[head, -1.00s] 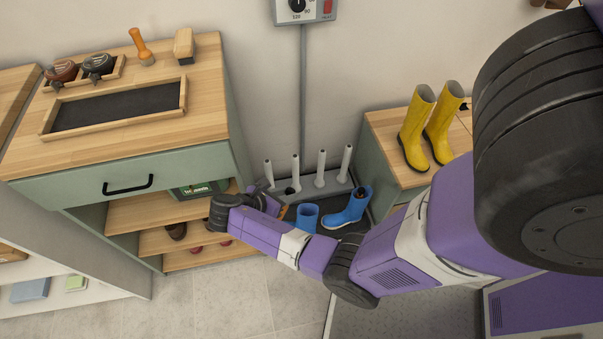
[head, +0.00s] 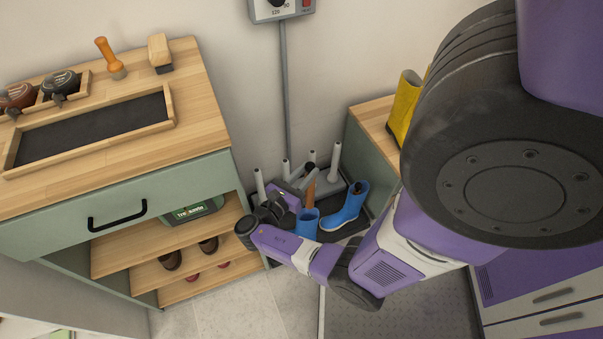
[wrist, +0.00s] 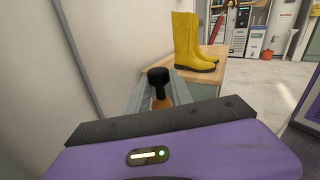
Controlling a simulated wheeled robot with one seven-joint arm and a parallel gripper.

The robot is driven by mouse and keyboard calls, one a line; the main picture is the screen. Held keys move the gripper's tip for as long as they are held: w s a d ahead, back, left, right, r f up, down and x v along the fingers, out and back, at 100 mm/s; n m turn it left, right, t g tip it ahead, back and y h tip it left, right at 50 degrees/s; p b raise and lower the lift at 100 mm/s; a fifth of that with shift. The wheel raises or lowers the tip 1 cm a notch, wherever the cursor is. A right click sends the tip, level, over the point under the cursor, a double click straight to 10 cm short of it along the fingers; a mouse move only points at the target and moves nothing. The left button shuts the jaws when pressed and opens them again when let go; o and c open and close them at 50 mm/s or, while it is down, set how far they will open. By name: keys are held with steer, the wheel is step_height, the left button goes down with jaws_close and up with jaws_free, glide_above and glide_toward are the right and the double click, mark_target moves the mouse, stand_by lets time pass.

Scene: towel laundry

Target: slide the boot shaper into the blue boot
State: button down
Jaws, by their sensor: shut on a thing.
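The boot shaper (head: 311,190) is an orange-brown upright piece at the top opening of the left blue boot (head: 307,227). I cannot tell whether its lower end is inside the boot. My gripper (head: 297,199) is beside the shaper, shut on it; the fingers are mostly hidden. In the wrist view, the shaper's black knob and orange-brown neck (wrist: 159,103) show just beyond my gripper's dark edge. The blue boots are hidden in the wrist view.
A green cabinet (head: 120,205) with open shelves is on the left. Yellow boots (wrist: 187,42) stand on a wooden-topped cabinet to the right.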

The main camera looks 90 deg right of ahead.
step_height(320, 180, down, 21)
steer(key=b, duration=1.7)
steer(key=shift+r+b, duration=0.2)
steer(key=shift+b, duration=0.1)
stand_by(0.4)
steer(key=c, duration=1.1)
jaws_free()
steer(key=shift+o, duration=0.2)
step_height(320, 180, up, 20)
steer(key=p, duration=1)
steer(key=shift+f, duration=0.1)
